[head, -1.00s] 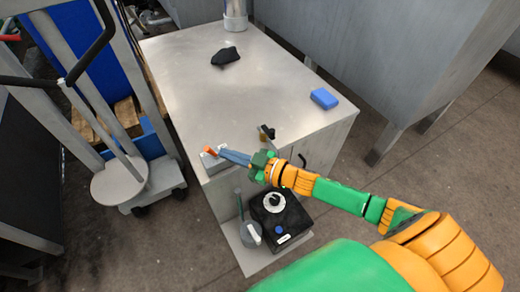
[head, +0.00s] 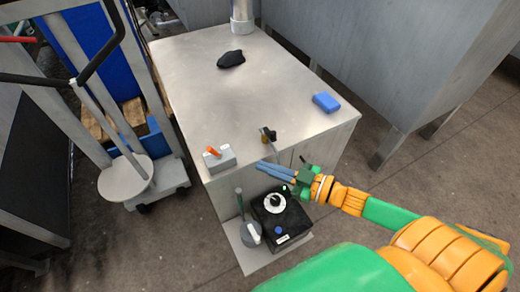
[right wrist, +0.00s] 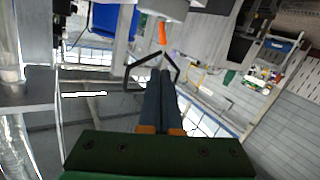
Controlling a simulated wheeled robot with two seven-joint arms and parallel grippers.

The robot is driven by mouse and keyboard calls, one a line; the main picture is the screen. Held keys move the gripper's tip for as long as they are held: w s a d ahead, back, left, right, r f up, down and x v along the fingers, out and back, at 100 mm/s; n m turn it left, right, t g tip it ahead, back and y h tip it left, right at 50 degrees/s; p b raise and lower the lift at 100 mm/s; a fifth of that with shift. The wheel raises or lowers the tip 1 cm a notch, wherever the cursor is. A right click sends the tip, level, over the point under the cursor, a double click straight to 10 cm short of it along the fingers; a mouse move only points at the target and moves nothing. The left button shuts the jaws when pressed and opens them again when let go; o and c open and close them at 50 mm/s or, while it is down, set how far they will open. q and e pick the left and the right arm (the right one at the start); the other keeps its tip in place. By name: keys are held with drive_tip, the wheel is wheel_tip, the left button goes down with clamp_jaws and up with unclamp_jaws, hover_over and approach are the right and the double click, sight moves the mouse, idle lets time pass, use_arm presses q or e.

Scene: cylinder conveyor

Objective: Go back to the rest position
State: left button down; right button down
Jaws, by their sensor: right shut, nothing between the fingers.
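My right gripper (head: 262,165) is in front of the metal table's front edge in the head view, its blue-grey fingers together and empty. In the right wrist view the two fingers (right wrist: 161,75) lie side by side, pointing away from the camera. A small grey box with an orange lever (head: 212,152) sits at the table's front left corner, apart from the fingertips. The orange lever also shows in the right wrist view (right wrist: 162,34). My left gripper is not in view.
The metal table (head: 215,95) holds a blue block (head: 326,102), a dark cloth-like item (head: 231,59) and a small black-and-brass fitting (head: 268,134). A black box with a dial (head: 282,214) stands on a low shelf below. A trolley (head: 126,178) stands at left.

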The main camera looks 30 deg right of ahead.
drive_tip(key=s+d+f+m+g+h+p, duration=0.1)
drive_tip(key=s+d+f+m+g+h, duration=0.25)
drive_tip(key=f, duration=0.65)
drive_tip(key=s+d+f+m+h, duration=0.2)
drive_tip(key=d+f+h, duration=0.35)
drive_tip(key=f, duration=0.45)
drive_tip(key=s+a+f+g, duration=0.4)
drive_tip(key=s+f, duration=0.3)
drive_tip(key=s, duration=0.4)
drive_tip(key=s+a+f+m+g, duration=0.1)
drive_tip(key=s+a+f+g, duration=0.3)
drive_tip(key=s+f, duration=0.4)
drive_tip(key=s+g+p, duration=0.1)
drive_tip(key=s, duration=0.3)
drive_tip(key=shift+h, duration=0.3)
